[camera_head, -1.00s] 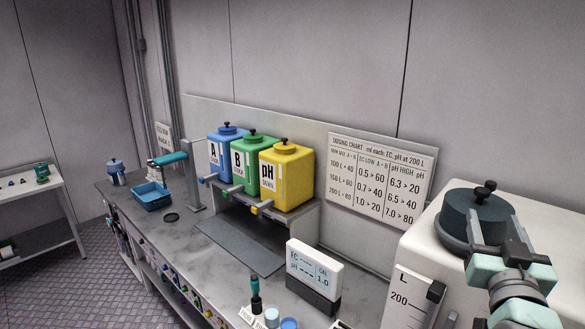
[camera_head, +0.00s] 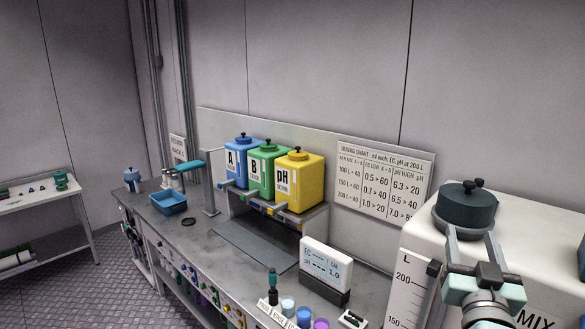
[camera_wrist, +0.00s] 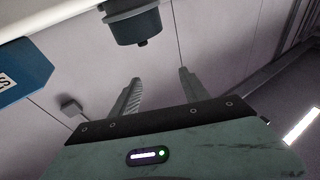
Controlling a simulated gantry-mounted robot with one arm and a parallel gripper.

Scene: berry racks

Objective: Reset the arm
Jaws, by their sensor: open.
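My gripper (camera_head: 471,240) is at the lower right in the head view, in front of the white mixing tank (camera_head: 440,262) and just below its dark lid (camera_head: 466,208). In the wrist view my gripper (camera_wrist: 160,85) shows two separated fingers with nothing between them. The dark lid (camera_wrist: 132,22) appears beyond the fingers at the top of the wrist view, apart from them. The gripper is open and empty.
A blue jug (camera_head: 237,163), a green jug (camera_head: 267,168) and a yellow pH jug (camera_head: 300,180) stand on a rack above the grey bench (camera_head: 190,240). A meter (camera_head: 326,268) stands near the tank. A blue basin (camera_head: 168,204) sits at the bench's far end.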

